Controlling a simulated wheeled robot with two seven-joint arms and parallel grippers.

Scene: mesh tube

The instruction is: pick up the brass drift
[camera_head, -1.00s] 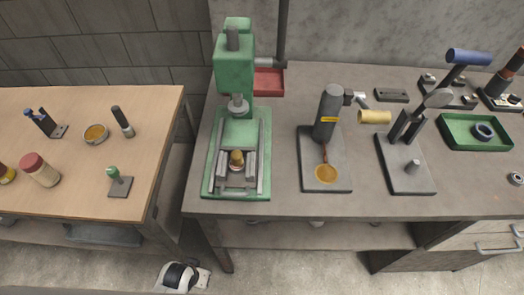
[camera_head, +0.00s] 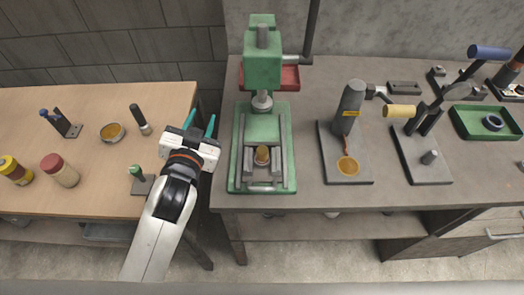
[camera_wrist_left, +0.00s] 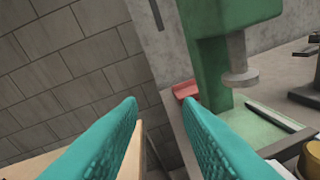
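A short brass-coloured piece (camera_head: 262,155) stands upright between the grey jaws at the base of the green press (camera_head: 262,70). It is the most brass-like thing in view, but I cannot tell for sure that it is the drift. A yellowish round part also shows at the lower right edge of the left wrist view (camera_wrist_left: 313,160). My left gripper (camera_head: 199,124) is open and empty, left of the press, over the gap between the two tables. Its teal fingers stand apart in the left wrist view (camera_wrist_left: 160,102). My right gripper is not in view.
The wooden table (camera_head: 90,185) at left holds a dark-handled tool (camera_head: 140,119), a round tin (camera_head: 112,132) and jars. The grey bench (camera_head: 310,110) holds a dispenser stand (camera_head: 350,107), a lever tool (camera_head: 424,120) and a green tray (camera_head: 485,121). A red tray (camera_head: 288,77) sits behind the press.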

